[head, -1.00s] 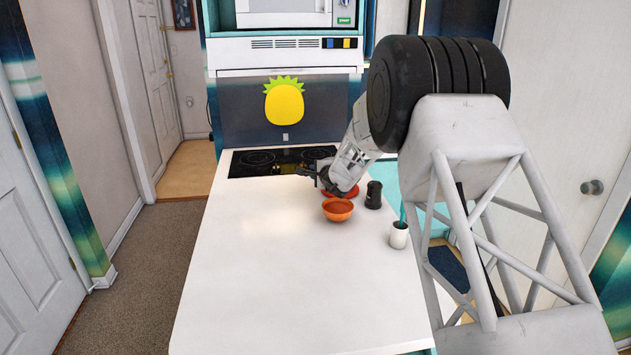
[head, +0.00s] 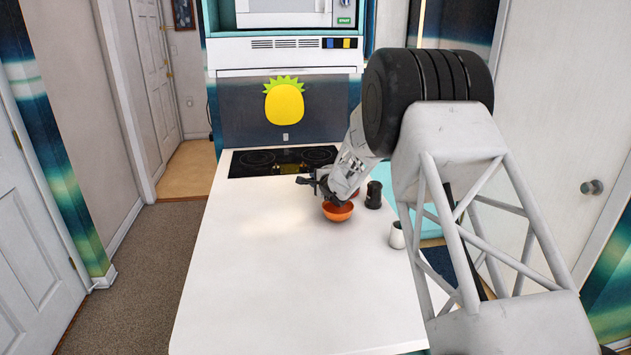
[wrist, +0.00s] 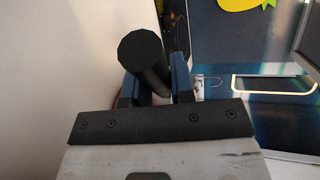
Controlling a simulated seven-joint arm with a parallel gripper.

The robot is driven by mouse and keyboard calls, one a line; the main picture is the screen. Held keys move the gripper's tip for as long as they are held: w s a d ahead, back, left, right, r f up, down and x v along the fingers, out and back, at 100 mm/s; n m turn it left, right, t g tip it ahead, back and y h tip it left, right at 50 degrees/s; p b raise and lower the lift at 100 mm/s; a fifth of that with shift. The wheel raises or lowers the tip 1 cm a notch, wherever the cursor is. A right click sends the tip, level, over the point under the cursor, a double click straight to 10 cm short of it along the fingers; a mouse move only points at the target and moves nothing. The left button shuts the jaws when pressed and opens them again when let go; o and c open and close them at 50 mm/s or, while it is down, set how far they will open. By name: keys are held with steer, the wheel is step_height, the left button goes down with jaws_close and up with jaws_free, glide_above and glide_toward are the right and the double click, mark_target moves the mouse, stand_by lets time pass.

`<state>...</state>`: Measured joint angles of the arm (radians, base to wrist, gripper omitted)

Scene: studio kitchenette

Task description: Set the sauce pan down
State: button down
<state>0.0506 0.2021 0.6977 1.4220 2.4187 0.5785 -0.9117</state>
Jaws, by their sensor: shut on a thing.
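I cannot tell whether the pan touches the counter.
A black container (head: 374,195) and a white cup (head: 397,235) stand at the counter's right side. A black cooktop (head: 280,162) lies at the far end. The near and left counter (head: 270,280) is clear.

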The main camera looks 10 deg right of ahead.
steer(key=c, duration=1)
jaws_free()
steer(key=shift+f, duration=0.15)
steer(key=shift+r, duration=0.2)
steer(key=shift+v, duration=6)
